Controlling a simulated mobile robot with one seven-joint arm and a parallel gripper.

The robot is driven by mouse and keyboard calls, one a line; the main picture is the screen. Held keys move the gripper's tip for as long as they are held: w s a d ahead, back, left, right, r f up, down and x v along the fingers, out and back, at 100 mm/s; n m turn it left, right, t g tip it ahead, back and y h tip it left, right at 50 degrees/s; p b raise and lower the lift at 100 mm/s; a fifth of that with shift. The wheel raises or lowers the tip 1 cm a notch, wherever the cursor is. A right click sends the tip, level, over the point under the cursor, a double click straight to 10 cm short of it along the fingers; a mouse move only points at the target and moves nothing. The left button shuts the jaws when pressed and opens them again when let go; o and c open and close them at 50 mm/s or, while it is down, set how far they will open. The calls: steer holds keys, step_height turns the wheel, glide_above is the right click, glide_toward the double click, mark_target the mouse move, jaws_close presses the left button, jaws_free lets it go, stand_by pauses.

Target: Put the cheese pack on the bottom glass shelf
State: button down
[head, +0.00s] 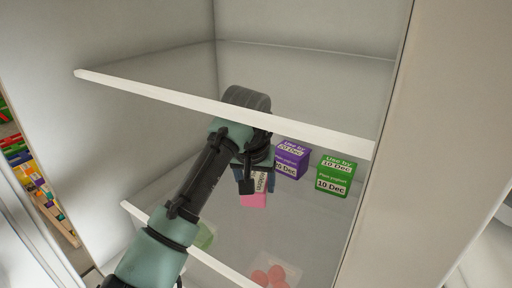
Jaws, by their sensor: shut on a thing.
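My gripper (256,186) is inside the fridge, below the upper glass shelf (230,108) and above the lower glass shelf (318,222). It is shut on a small pink and white pack (254,200), taken to be the cheese pack; its lettering is too small to read. The fingers hide the pack's upper part. The pack hangs below the fingers, over the lower shelf; I cannot tell whether it touches the glass.
A purple yoghurt box (292,160) and a green yoghurt box (333,175) stand right of my gripper. A pale green item (204,236) and a pack with round pink pieces (272,276) show lower down. Shelf glass is clear between the pink pack and the lower front edge.

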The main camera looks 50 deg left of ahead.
steer(key=shift+w+a+f+p, duration=0.15)
steer(key=shift+f+p, duration=0.3)
steer(key=shift+f, duration=1.25)
steer(key=shift+f, duration=0.15)
steer(key=shift+c, duration=0.2)
jaws_free()
